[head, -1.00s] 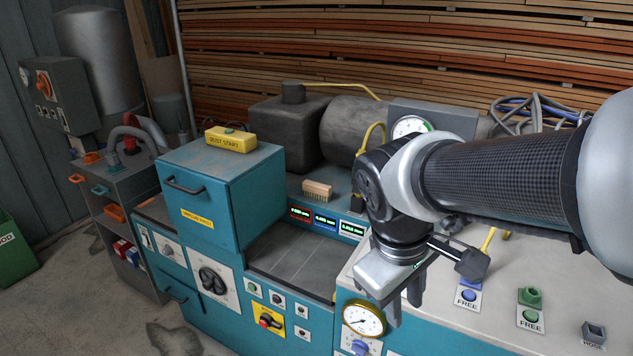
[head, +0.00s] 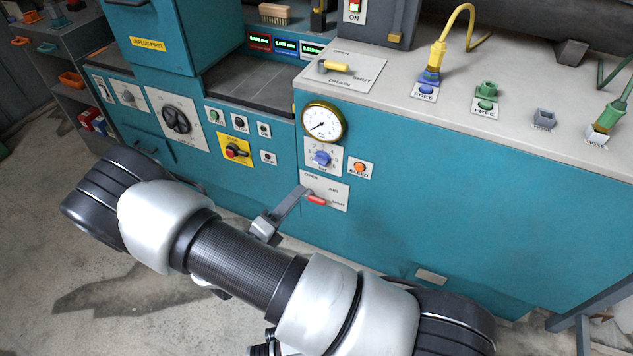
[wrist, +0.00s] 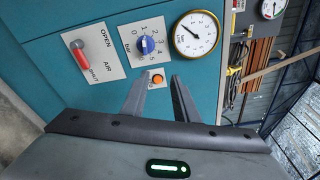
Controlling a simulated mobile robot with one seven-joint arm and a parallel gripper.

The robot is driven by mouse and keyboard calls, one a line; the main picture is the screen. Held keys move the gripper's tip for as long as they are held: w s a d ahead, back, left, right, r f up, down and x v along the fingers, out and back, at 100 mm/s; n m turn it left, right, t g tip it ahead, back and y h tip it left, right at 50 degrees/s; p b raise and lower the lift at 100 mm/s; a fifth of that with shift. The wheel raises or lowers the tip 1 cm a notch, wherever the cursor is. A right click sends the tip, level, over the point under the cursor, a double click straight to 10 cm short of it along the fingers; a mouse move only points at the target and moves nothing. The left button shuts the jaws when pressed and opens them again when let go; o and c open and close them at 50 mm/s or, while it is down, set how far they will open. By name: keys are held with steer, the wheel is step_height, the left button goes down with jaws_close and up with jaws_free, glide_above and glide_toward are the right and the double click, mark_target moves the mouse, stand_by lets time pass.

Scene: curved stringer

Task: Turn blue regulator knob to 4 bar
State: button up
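The blue regulator knob (head: 322,158) sits on a white numbered dial plate on the teal cabinet front, below a brass-rimmed gauge (head: 323,121). The gauge needle points to the lower left, at the low end. In the wrist view the knob (wrist: 146,45) is beyond and slightly left of the fingertips, with numbers around it; its exact setting is too small to tell. My gripper (wrist: 159,84) is open and empty, with clear space between its fingers and the knob. In the head view my gripper (head: 300,195) is low and left of the knob, near the air lever.
The red air lever (head: 316,200) lies toward SHUT below the knob; it also shows in the wrist view (wrist: 82,58). The orange bleed button (head: 360,168) is right of the knob. The yellow-handled drain lever (head: 335,66) is on the worktop above. The cabinet front further right is clear.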

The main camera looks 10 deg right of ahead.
step_height(320, 180, down, 4)
steer(key=a+n+t+y, duration=0.2)
steer(key=n, duration=0.1)
steer(key=b, duration=0.4)
glide_toward(318, 163)
steer(key=shift+n, duration=0.3)
steer(key=x, duration=0.8)
jaws_close()
